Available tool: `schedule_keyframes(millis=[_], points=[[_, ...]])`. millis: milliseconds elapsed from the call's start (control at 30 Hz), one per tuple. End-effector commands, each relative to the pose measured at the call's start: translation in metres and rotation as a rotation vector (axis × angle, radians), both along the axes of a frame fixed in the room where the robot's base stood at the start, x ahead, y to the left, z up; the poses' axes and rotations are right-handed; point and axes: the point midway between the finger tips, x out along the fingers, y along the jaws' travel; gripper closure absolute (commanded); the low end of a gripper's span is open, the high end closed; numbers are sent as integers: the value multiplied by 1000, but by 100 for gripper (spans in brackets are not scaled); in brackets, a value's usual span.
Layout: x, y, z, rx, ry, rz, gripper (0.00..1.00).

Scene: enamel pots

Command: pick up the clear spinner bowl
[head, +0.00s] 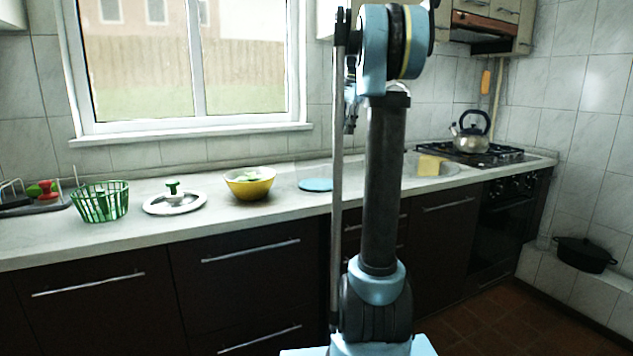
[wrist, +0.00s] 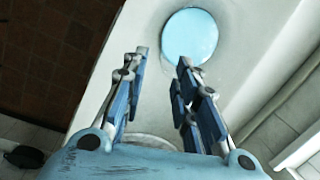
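I cannot pick out the clear spinner bowl with certainty; a faint see-through outline seems to show above the blue disc (head: 317,185) on the counter in the head view. A green slatted basket (head: 100,202) stands at the left of the counter. A white lid with a green knob (head: 174,201) lies to its right. My gripper (wrist: 162,58) is open and empty in the wrist view, its fingers well apart. The blue disc also shows in the wrist view (wrist: 190,37), beyond the fingertips. The head view does not show my gripper.
A yellow bowl (head: 250,186) stands between the lid and the disc on the pale counter (head: 120,235). A yellow sponge (head: 429,165) is by the sink. A kettle (head: 470,140) stands on the hob. A dark pot (head: 584,254) sits low at the right.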

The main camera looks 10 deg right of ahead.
Motion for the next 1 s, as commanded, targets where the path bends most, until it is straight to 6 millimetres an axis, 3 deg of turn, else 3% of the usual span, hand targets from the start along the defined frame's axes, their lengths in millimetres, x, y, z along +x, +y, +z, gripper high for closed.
schedule_keyframes(millis=[167,633,1000], points=[[3,3,-20,1,1,-5,73],[6,17,-100,0,2,-3,73],[8,22,-127,0,2,-3,73]])
